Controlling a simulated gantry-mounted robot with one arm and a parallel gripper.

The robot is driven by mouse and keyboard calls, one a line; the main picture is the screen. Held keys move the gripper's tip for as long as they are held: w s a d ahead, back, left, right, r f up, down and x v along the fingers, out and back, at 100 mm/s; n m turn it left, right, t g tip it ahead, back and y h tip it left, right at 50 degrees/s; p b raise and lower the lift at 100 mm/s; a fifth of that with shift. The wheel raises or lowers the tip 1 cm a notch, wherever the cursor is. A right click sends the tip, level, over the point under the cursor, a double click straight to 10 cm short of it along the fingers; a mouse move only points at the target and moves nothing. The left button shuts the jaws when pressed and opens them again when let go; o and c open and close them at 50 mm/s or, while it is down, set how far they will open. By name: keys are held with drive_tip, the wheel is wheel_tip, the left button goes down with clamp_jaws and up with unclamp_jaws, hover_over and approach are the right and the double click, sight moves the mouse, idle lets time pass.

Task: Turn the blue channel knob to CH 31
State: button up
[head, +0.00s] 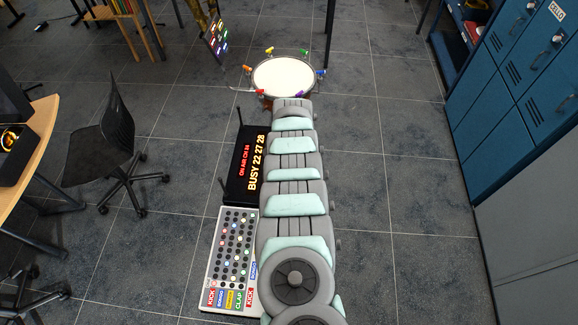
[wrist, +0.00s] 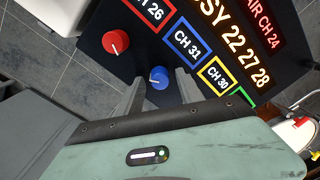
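The blue knob (wrist: 158,77) stands on a black panel (wrist: 140,62) in the wrist view. A blue-framed readout (wrist: 188,43) beside it shows CH 31. My gripper (wrist: 160,85) is open, with one finger on each side of the blue knob. Both fingers look apart from the knob, though how deep they reach is hard to tell. In the head view, the black display unit (head: 234,190) is partly covered by my arm. The blue knob and my gripper are hidden there.
A red knob (wrist: 116,42) sits close by, with a red-framed readout ending in 26. A yellow-framed readout (wrist: 217,77) shows CH 30. The display reads BUSY 22 27 28 and ON AIR CH 24. A button board (head: 232,255) and a drum (head: 283,77) adjoin my arm.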

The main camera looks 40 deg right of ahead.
wheel_tip(320, 180, up, 11)
idle(0.9)
drive_tip(key=shift+s, duration=0.2)
idle(0.3)
